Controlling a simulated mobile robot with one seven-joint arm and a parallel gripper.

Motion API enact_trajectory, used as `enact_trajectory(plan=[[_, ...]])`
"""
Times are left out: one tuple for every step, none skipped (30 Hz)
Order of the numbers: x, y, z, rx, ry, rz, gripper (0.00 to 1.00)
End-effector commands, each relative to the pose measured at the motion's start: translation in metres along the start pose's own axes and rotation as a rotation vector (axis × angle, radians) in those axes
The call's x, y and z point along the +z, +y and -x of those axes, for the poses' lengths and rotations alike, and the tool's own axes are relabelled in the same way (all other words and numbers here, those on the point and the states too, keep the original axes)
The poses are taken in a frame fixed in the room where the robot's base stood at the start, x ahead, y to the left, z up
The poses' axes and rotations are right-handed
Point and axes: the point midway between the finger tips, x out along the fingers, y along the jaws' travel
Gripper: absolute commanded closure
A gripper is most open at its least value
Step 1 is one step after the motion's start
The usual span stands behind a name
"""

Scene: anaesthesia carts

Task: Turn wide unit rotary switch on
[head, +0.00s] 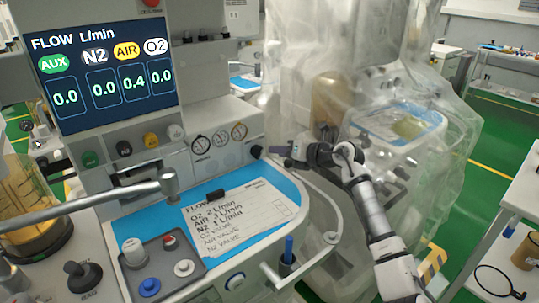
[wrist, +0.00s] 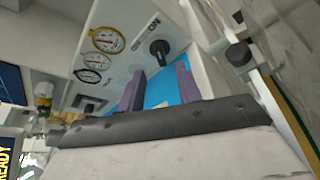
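The black rotary switch (wrist: 159,48) sits on the light front panel of the wide unit, to the right of the round gauges in the wrist view. An ON label is printed beside it; other lettering is too small to read surely. In the head view the switch (head: 256,151) is a small dark knob at the panel's right end. My gripper (head: 277,150) is just right of it. In the wrist view my gripper (wrist: 160,84) has two purple fingers spread apart with nothing between them, and the switch lies beyond their tips, apart from them.
The flow screen (head: 108,80) reads AIR 0.4, the others 0.0. A blue worktop (head: 270,178) with a written card (head: 236,217) lies below the panel. A curved rail (head: 331,215) borders it. A plastic-draped machine (head: 300,60) stands close behind my arm.

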Motion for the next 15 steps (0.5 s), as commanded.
enact_trajectory(plan=[[-0.002, -0.002, 0.013, -0.002, -0.002, 0.002, 0.65], [-0.002, -0.002, 0.020, -0.002, -0.002, 0.002, 0.65], [-0.002, -0.002, 0.028, -0.002, -0.002, 0.002, 0.65], [-0.002, -0.002, 0.034, -0.002, -0.001, 0.002, 0.65], [-0.002, -0.002, 0.040, -0.002, -0.001, 0.001, 0.65], [-0.002, -0.002, 0.047, -0.001, -0.001, 0.000, 0.65], [-0.002, -0.001, 0.051, -0.001, 0.000, 0.001, 0.65], [-0.002, -0.001, 0.056, -0.001, 0.000, 0.000, 0.65], [-0.001, -0.001, 0.061, -0.001, 0.000, 0.000, 0.65], [-0.001, -0.001, 0.064, -0.001, 0.000, 0.000, 0.65], [-0.001, -0.001, 0.066, 0.000, 0.000, -0.001, 0.65], [-0.001, 0.000, 0.069, 0.001, 0.000, -0.001, 0.65], [-0.001, 0.000, 0.071, 0.001, 0.000, -0.001, 0.65], [-0.001, 0.000, 0.072, 0.001, 0.001, -0.001, 0.65], [-0.001, 0.000, 0.073, 0.001, 0.001, -0.001, 0.65]])
